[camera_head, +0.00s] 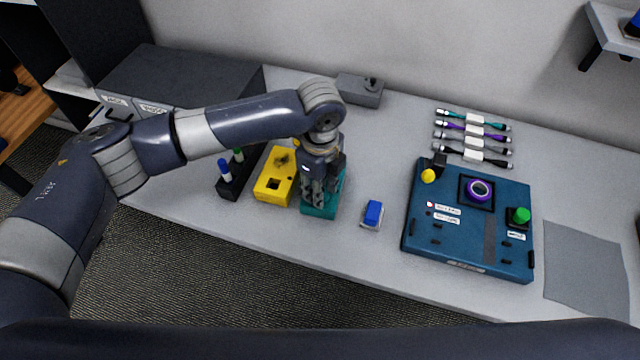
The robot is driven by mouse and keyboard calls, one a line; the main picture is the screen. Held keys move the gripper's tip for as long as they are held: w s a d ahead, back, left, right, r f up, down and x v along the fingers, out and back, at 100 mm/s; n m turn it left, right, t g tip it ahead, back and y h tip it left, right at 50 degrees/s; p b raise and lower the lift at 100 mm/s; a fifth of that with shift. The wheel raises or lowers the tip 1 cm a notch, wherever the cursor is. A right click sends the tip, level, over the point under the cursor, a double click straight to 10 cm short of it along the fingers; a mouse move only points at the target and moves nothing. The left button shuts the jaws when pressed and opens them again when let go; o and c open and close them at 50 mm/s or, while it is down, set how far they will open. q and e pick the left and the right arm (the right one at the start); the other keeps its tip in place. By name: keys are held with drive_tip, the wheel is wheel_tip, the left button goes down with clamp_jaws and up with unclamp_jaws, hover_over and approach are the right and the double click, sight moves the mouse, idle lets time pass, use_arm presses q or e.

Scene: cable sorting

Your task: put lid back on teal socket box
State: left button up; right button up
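The teal socket box (319,210) stands on the table just right of the yellow box. My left arm reaches in from the left, and my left gripper (318,196) points down right over the teal box. The gripper hides most of the box's top and back. I cannot make out a separate lid, nor whether the fingers hold one or touch the box. The finger gap is too small and dark to read. My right gripper is not in view.
A yellow box (270,188) with a square hole stands close on the left, beside a black holder (232,186) with blue and green pegs. A blue block (373,212) lies to the right. A blue panel (465,250) and bundled cables (473,138) lie farther right.

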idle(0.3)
use_arm(q)
drive_tip(key=shift+f+p, duration=0.15)
drive_tip(key=shift+p, duration=0.2)
idle(0.4)
idle(0.5)
drive_tip(key=shift+p, duration=0.4)
idle(0.4)
drive_tip(key=o, duration=1.3)
